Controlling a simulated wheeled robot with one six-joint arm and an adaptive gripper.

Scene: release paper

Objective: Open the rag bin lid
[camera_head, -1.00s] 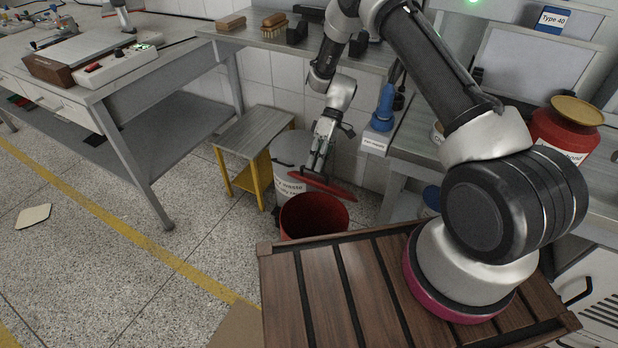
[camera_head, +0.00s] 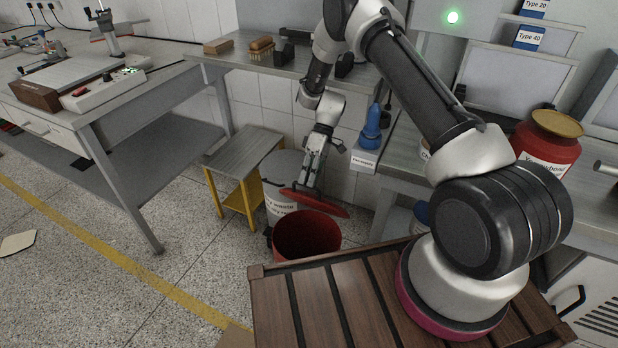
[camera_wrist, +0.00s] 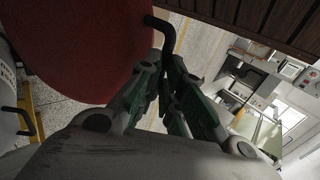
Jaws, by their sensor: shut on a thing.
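The red rag bin (camera_head: 307,240) stands on the floor behind the slatted wooden surface, its round mouth uncovered and its dark inside showing. Its red lid (camera_head: 328,207) is up off the rim, tilted, at the back of the mouth. My gripper (camera_head: 307,184) points down at the lid and is shut on it, seemingly by its black handle. In the wrist view the lid (camera_wrist: 80,45) fills the upper left, with the bent black handle (camera_wrist: 163,28) close to the fingertips. The exact contact is hard to see.
A white labelled bin (camera_head: 280,205) stands right behind the lid, beside a yellow-legged stool (camera_head: 243,152). The slatted wooden surface (camera_head: 320,300) is in front. A bench with a blue bottle (camera_head: 372,128) is to the right. Open floor (camera_head: 110,275) lies to the left.

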